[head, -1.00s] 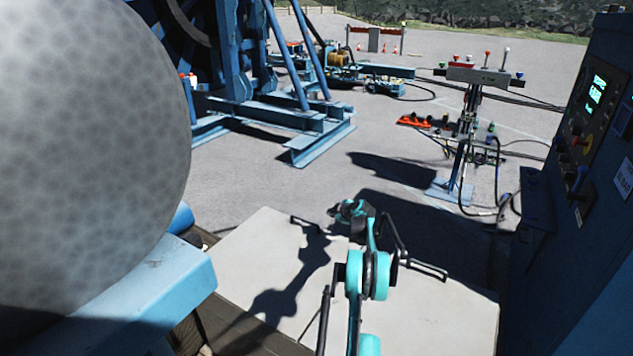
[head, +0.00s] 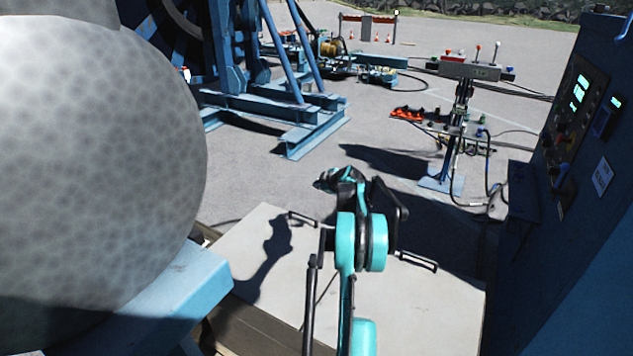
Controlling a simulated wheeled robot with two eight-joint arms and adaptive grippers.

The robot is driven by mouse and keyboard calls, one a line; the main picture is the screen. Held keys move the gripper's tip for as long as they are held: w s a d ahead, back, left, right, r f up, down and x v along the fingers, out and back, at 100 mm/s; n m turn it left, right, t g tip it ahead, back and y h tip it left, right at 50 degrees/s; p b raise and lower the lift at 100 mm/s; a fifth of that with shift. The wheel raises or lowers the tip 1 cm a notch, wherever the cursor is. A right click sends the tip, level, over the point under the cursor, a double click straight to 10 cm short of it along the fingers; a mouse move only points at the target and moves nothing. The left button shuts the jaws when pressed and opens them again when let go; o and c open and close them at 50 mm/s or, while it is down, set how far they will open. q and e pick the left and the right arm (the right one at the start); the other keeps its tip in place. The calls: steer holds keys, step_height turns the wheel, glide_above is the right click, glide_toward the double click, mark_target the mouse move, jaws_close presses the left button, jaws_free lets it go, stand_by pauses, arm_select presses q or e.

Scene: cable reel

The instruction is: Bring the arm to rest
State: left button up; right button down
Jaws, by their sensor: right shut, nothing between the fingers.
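My right arm, teal and black, reaches up from the bottom middle of the head view over a pale slab. My right gripper (head: 327,182) is at its far end, small and partly hidden behind my wrist. It is shut and holds nothing. It appears just beyond the slab's far edge in the picture, with no object seen touching it. My left gripper is out of view.
A large grey mottled rounded form (head: 95,190) and a blue beam (head: 165,305) fill the left. A blue control cabinet (head: 555,215) stands close on the right. A lever stand (head: 468,70) and a blue reel frame (head: 300,118) stand beyond.

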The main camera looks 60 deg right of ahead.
steer(key=shift+a+r, duration=0.45)
steer(key=shift+r, duration=0.1)
